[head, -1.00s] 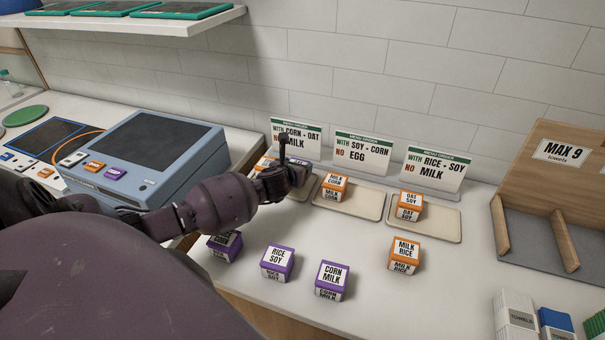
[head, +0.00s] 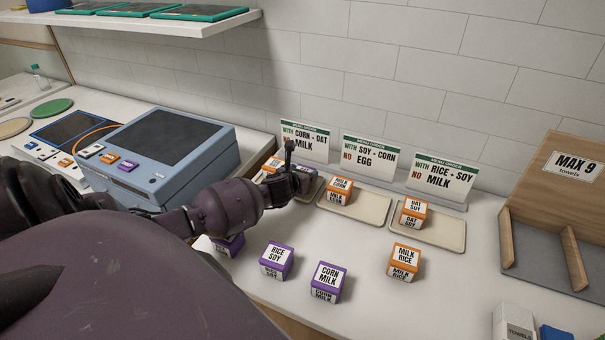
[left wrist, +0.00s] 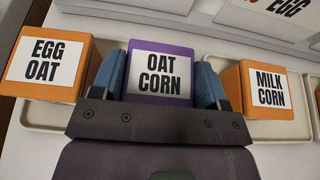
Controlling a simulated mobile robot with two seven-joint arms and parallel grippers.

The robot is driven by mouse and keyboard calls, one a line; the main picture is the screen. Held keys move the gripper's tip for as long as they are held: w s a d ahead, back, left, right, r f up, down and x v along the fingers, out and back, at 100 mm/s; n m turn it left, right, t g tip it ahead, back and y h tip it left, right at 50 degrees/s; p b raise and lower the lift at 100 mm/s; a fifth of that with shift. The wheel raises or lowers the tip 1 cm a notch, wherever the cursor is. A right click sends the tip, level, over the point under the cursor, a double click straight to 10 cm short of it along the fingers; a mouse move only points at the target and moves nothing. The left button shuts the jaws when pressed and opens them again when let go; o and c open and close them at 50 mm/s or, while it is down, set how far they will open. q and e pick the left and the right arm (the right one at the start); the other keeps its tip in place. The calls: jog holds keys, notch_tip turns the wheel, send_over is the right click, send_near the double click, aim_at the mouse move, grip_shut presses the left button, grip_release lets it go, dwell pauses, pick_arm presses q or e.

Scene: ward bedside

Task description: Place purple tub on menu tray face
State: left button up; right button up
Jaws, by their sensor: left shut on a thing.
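My left gripper (head: 290,182) is at the left tray, below the card reading "WITH CORN + OAT, NO MILK" (head: 304,141). In the left wrist view the gripper (left wrist: 168,92) is shut on a purple tub labelled OAT CORN (left wrist: 161,72). The orange EGG OAT tub (left wrist: 45,66) is just left of it on the left tray (left wrist: 22,112). The orange MILK CORN tub (left wrist: 266,90) is to its right on the middle tray (head: 354,208). I cannot tell whether the held tub touches the tray. My right gripper is not in view.
Purple RICE SOY (head: 276,261) and CORN MILK (head: 327,282) tubs and an orange MILK RICE tub (head: 405,262) stand on the counter in front. The right tray (head: 452,232) holds an orange OAT SOY tub (head: 413,213). A blue-grey device (head: 165,160) stands left.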

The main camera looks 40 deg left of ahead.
pick_arm(q)
jog(key=o, duration=1)
jog(key=shift+r, duration=0.15)
jog(key=v, duration=1.2)
